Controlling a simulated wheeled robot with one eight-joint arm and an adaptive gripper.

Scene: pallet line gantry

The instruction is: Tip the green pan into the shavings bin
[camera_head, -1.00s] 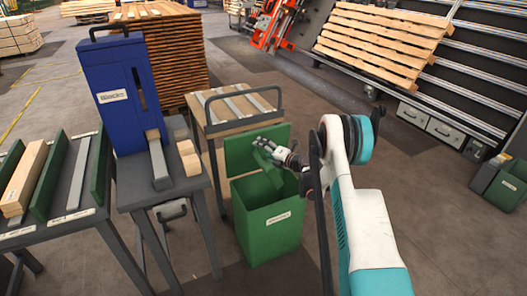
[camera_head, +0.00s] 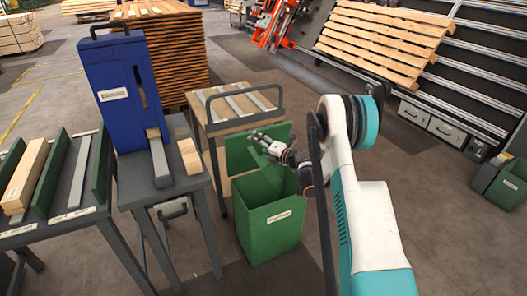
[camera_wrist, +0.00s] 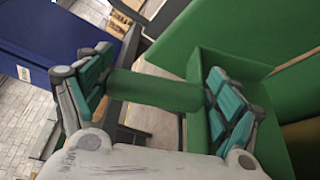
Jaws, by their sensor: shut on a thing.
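The green pan (camera_wrist: 196,128) is in my gripper (camera_wrist: 155,92). In the wrist view its green bar-like handle spans between the two teal-padded fingers, and its body lies at the right finger. In the head view my gripper (camera_head: 266,143) is over the back of the open shavings bin (camera_head: 268,228), in front of its raised green lid (camera_head: 238,152). The pan shows there only as a small green shape, partly hidden by my gripper and blending with the lid. Its exact tilt and contents cannot be told.
A grey stand with a blue machine (camera_head: 117,95) and wooden blocks is left of the bin. A cart (camera_head: 240,105) with a grey rail stands close behind. A second green bin (camera_head: 507,190) is far right.

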